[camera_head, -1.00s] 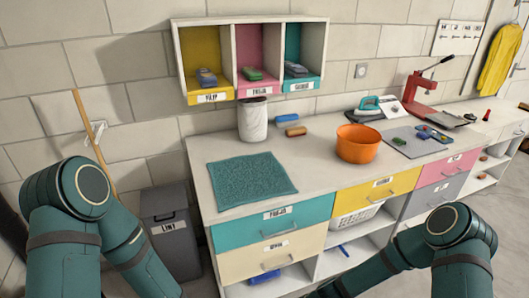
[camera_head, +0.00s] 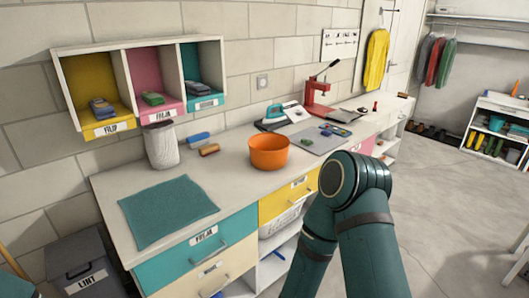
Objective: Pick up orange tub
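The orange tub (camera_head: 269,154) stands upright on the white counter, right of the middle of its top and close to the front edge. It is round, open at the top and looks empty from here. My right arm rises at the lower right of the head view, in front of the counter, and its gripper is out of the frame. Only a small piece of my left arm shows at the lower left corner, and its gripper is also out of view. Nothing touches the tub.
A teal mat (camera_head: 168,209) lies on the counter, left of the tub. A white canister (camera_head: 161,147), a blue roll (camera_head: 198,137) and an orange-brown roll (camera_head: 209,150) are behind. A grey mat (camera_head: 317,138) with small items lies right. A lint bin (camera_head: 83,268) stands lower left.

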